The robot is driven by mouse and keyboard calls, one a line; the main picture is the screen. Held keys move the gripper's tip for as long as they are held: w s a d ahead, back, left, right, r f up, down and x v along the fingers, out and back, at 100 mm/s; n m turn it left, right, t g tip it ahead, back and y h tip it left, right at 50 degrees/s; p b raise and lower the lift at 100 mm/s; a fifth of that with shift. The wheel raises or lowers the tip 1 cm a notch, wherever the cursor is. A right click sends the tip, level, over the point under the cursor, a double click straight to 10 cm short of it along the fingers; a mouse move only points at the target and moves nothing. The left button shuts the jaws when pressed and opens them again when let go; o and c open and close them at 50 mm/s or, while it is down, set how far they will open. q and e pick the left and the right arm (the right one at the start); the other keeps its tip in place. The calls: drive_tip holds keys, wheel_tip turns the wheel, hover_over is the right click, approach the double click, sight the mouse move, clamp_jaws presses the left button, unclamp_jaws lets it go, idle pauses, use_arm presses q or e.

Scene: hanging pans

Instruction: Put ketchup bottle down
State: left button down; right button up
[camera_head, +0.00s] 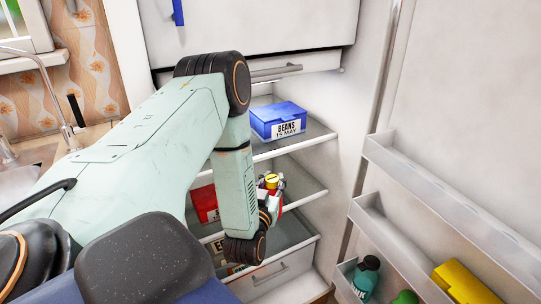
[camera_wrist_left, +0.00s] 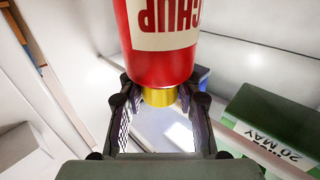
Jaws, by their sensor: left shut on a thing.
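The ketchup bottle is red with a yellow cap. In the head view its cap (camera_head: 271,180) and a little of its red body show at the middle fridge shelf (camera_head: 308,191), partly hidden by my arm and fingers. My left gripper (camera_head: 274,187) is there, shut on the bottle. In the left wrist view the bottle (camera_wrist_left: 160,60) fills the top centre, label inverted, with its yellow cap between the fingers of the left gripper (camera_wrist_left: 157,95). I cannot tell whether its base touches the shelf. My right gripper is not in view.
A blue beans box (camera_head: 278,121) sits on the upper shelf. A red box (camera_head: 203,203) stands left of my forearm. A green box (camera_wrist_left: 262,125) shows in the wrist view. The door racks (camera_head: 440,195) at right hold a dark teal bottle (camera_head: 367,276) and a yellow item (camera_head: 463,283).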

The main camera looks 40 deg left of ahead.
use_arm(q)
drive_tip(key=w+a+f+b, duration=0.2)
drive_tip(key=w+a+b, duration=0.1)
drive_tip(key=w, duration=0.3)
drive_tip(key=w+a+f+b, duration=0.1)
drive_tip(key=w+a+b, duration=0.3)
drive_tip(key=w+b, duration=0.1)
drive_tip(key=shift+w+a+f, duration=0.15)
drive_tip(key=shift+w+f, duration=0.25)
drive_tip(key=shift+w, duration=0.5)
drive_tip(key=shift+r, duration=0.1)
drive_tip(key=shift+s+b, duration=0.1)
drive_tip(key=shift+b, duration=0.2)
drive_tip(key=shift+f, duration=0.2)
drive_tip(key=c, duration=0.9)
unclamp_jaws()
drive_tip(key=shift+c, duration=0.2)
